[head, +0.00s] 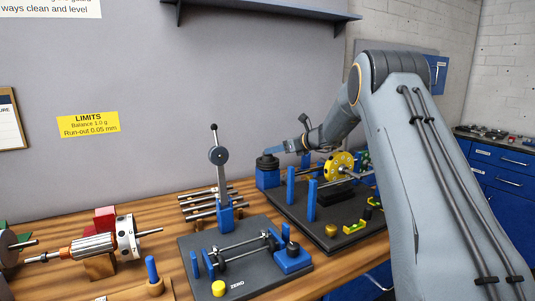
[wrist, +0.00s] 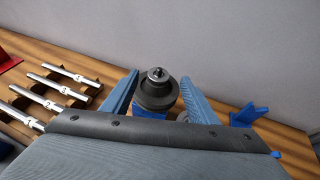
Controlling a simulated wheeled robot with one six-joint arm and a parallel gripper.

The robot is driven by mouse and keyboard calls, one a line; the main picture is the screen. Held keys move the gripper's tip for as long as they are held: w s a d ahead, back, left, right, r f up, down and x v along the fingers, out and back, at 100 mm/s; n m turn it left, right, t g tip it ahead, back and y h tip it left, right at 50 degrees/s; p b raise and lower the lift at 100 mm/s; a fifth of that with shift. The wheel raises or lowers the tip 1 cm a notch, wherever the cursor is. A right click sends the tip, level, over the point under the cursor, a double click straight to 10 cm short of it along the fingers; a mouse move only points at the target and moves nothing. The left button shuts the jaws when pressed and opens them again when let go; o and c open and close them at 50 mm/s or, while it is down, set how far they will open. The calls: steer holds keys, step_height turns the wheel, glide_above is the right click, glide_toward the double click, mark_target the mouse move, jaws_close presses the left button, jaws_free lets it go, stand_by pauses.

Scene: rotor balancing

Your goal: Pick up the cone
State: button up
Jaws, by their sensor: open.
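The cone (wrist: 157,92) is a dark, round, stepped piece with a metal tip, seen from above in the wrist view. It sits on a blue block (wrist: 152,113). In the head view the dark cone (head: 267,162) stands on its blue block (head: 267,179) at the back of the bench. My gripper (wrist: 158,74) is open, with one blue-grey finger on each side of the cone. Gaps show between the fingers and the cone. In the head view my gripper (head: 285,148) reaches in from the right; its fingers partly overlap.
A dark base plate (head: 335,239) with blue posts and a yellow disc (head: 339,166) lies right of the cone. Several metal shafts (wrist: 62,85) lie to the left. A dial-gauge stand (head: 224,185) stands in front. The wall is close behind.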

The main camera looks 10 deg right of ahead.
steer(key=shift+f+p+x, duration=0.25)
steer(key=shift+p+x, duration=0.25)
steer(key=shift+x, duration=1.4)
steer(key=shift+s, duration=0.15)
steer(key=c, duration=1.2)
